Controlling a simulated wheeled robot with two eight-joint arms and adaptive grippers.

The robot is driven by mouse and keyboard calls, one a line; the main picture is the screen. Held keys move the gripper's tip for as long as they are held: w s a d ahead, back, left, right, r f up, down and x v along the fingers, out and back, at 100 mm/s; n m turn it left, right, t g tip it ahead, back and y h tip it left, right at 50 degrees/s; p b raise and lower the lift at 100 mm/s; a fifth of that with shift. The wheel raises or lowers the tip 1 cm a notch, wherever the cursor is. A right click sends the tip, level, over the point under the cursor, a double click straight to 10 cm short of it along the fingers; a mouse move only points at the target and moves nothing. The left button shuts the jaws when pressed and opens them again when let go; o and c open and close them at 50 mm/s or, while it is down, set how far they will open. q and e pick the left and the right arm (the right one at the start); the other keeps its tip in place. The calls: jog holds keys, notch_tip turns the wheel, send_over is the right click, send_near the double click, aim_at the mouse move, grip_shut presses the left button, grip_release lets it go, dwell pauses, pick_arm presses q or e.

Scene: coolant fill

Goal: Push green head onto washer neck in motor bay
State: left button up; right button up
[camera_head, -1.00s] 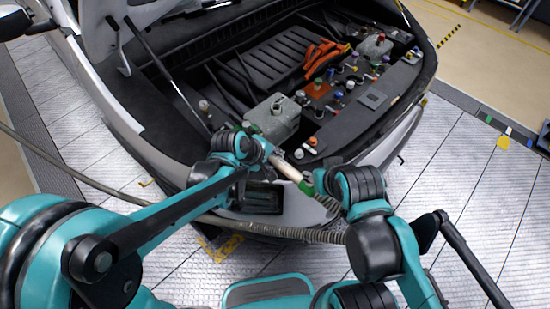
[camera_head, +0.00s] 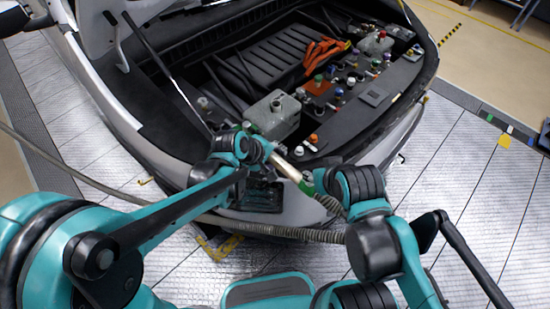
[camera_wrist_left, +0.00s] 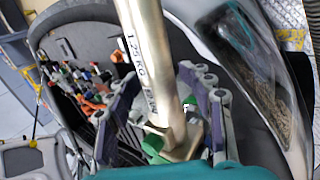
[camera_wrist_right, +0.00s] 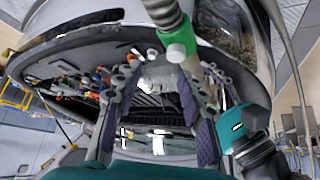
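A pale metal wand (camera_head: 288,169) with green parts runs between my two grippers at the front edge of the open motor bay. My left gripper (camera_head: 262,147) is around the wand's upper end. In the left wrist view its fingers close on the printed tube (camera_wrist_left: 155,75), with a green part (camera_wrist_left: 153,146) beside the metal bracket near the palm. My right gripper (camera_head: 318,179) is by the lower end. The right wrist view shows a green collar (camera_wrist_right: 180,42) and ribbed hose near its fingers; its grip is unclear. The green head's tip is mostly hidden. I cannot identify the washer neck.
A grey reservoir (camera_head: 275,115) stands just beyond the left gripper. Several coloured caps and orange cables (camera_head: 324,50) fill the bay's right side. A prop rod rises at the left. A ribbed hose (camera_head: 290,233) crosses before the bumper. The floor at right is clear.

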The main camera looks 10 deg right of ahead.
pick_arm(q)
jog(key=v, duration=1.2)
jog(key=shift+s, duration=0.15)
pick_arm(e)
jog(key=shift+a, duration=0.1)
dwell(0.4)
